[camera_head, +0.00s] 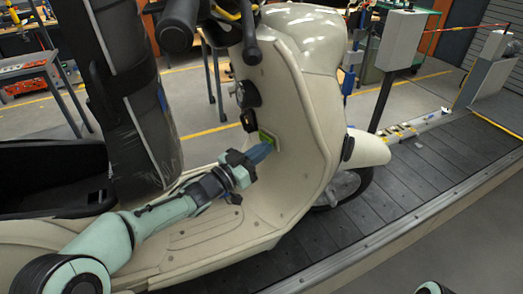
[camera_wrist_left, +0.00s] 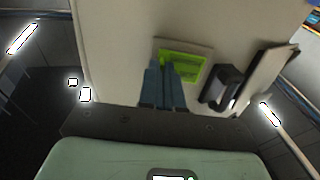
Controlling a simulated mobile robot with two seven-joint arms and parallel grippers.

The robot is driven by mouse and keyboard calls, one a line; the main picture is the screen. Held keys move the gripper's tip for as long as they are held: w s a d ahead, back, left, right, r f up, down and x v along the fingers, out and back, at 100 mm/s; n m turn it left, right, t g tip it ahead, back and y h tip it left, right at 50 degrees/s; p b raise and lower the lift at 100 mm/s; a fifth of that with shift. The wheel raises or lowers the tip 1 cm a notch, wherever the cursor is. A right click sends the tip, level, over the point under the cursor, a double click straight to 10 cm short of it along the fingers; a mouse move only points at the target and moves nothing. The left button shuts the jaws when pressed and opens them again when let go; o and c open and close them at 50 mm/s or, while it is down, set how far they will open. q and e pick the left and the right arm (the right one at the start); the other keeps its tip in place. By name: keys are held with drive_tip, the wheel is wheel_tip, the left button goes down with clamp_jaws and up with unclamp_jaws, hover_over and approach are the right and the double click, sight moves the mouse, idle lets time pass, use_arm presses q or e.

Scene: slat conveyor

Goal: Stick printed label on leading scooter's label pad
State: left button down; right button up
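The leading scooter (camera_head: 305,110) is cream and stands on the slat conveyor. My left gripper (camera_head: 268,147) reaches its inner front panel, and its blue fingers are close together. The bright green printed label (camera_wrist_left: 185,68) is at the fingertips (camera_wrist_left: 161,62), pinched between them as far as I can see. It lies over the pale label pad (camera_wrist_left: 205,45), looking flat or almost flat against it; I cannot tell whether it is stuck. In the head view the label (camera_head: 266,136) is partly hidden by the fingers.
A black latch-like part (camera_wrist_left: 222,88) sits just right of the pad in the wrist view. A grey box on a post (camera_head: 399,40) stands beyond the conveyor (camera_head: 430,160).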

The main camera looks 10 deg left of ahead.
use_arm(q)
drive_tip(key=shift+w+d+r, duration=0.1)
drive_tip(key=shift+w+d, duration=0.15)
idle(1.5)
drive_tip(key=c, duration=0.8)
unclamp_jaws()
drive_tip(key=shift+c, duration=0.2)
drive_tip(key=b+v, duration=0.1)
drive_tip(key=v, duration=0.6)
idle(0.3)
